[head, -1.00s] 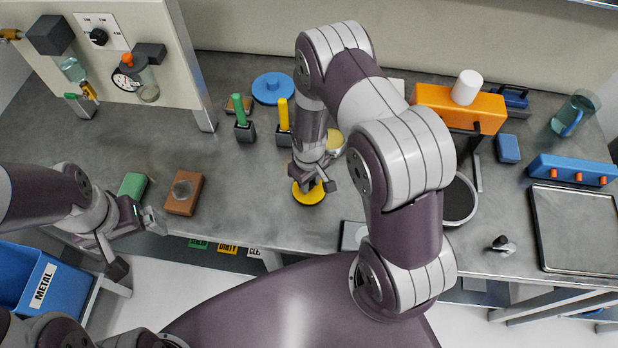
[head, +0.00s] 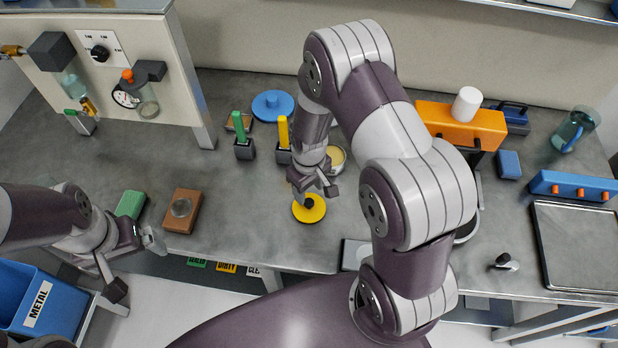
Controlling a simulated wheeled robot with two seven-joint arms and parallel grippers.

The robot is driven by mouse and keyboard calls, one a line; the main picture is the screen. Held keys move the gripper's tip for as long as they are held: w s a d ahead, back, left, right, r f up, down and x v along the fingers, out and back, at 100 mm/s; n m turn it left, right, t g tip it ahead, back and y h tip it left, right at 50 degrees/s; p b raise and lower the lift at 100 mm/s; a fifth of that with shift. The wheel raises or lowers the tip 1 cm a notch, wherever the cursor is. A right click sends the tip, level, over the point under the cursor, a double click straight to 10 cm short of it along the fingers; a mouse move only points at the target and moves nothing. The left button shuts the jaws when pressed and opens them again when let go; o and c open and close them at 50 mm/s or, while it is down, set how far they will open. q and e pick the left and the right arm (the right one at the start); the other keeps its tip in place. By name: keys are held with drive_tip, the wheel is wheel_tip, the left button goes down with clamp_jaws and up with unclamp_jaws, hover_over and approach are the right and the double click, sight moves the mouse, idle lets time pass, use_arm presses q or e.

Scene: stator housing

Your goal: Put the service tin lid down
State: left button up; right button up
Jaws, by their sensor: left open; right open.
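The service tin lid, a yellow disc with a dark knob (head: 309,208), lies on the grey bench near its front edge. My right gripper (head: 314,192) is open just above and behind the lid, with its fingers apart from the knob as far as I can see. A round tin with pale yellow contents (head: 336,156) stands behind the gripper, partly hidden by my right arm. My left gripper (head: 134,265) is open and empty at the bench's front edge on the left.
A brown block with a round recess (head: 183,211) and a green block (head: 131,204) lie left of the lid. Green and yellow handled tools in dark holders (head: 243,150) and a blue disc (head: 272,106) stand behind. The bench (head: 250,215) is clear left of the lid.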

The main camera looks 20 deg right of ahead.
sight(310, 204)
drive_tip(key=s+r+m, duration=0.1)
drive_tip(key=s+r, duration=0.3)
drive_tip(key=r, duration=0.3)
drive_tip(key=s+r+m+t, duration=0.1)
drive_tip(key=s+r+m, duration=0.1)
drive_tip(key=s+r, duration=0.3)
wheel_tip(310, 204, up, 3)
drive_tip(key=shift+a+r+b, duration=0.15)
drive_tip(key=shift+a+b, duration=0.2)
drive_tip(key=shift+a, duration=0.05)
drive_tip(key=shift+s, duration=0.25)
drive_tip(key=shift+w, duration=0.15)
